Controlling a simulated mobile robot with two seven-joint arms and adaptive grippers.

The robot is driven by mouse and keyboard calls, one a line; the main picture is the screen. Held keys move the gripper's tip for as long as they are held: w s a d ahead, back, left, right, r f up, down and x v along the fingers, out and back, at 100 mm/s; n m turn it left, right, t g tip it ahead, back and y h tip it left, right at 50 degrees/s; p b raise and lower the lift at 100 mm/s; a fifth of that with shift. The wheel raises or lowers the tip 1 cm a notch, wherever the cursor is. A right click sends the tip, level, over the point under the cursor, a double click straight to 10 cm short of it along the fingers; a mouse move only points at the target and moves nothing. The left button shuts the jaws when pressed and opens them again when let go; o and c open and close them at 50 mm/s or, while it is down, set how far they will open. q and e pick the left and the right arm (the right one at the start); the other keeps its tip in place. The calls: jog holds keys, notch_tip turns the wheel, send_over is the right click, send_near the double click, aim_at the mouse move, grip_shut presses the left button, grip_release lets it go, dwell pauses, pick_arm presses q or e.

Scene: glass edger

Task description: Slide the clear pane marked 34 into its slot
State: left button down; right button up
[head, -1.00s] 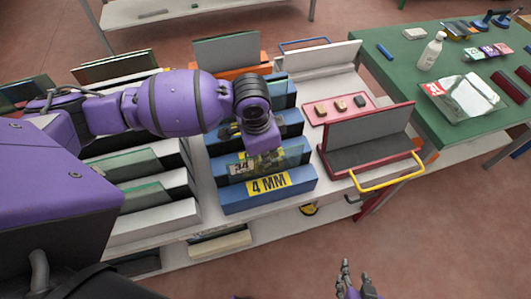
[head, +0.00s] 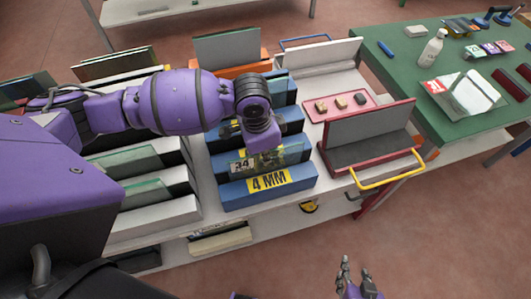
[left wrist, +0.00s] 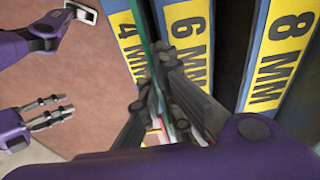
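The clear pane marked 34 (head: 290,156) stands on edge in the blue rack, just behind the block labelled 4 MM (head: 268,187). Its 34 label shows at its left end. In the left wrist view the pane (left wrist: 146,32) is a thin green edge between the 4 MM and 6 MM blocks. My left gripper (left wrist: 164,88) is shut on the pane's upper edge; in the head view the wrist hides its fingertips. The pane's lower edge is hidden, so its depth in the slot cannot be told. My right gripper (head: 357,279) is open and empty, away from the rack.
White racks with panes (head: 150,195) stand left of the blue rack. A red stand with a grey panel (head: 368,138) and yellow handle (head: 390,172) stands to the right. Behind it is a pink tray (head: 340,104). A green table (head: 400,70) is at far right.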

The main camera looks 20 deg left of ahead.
pick_arm(q)
jog(key=c, duration=1.9)
grip_release()
jog(key=shift+o, duration=0.2)
jog(key=r, duration=0.8)
jog(key=s+a+r, duration=0.1)
jog(key=r, duration=0.3)
jog(key=shift+f, duration=0.1)
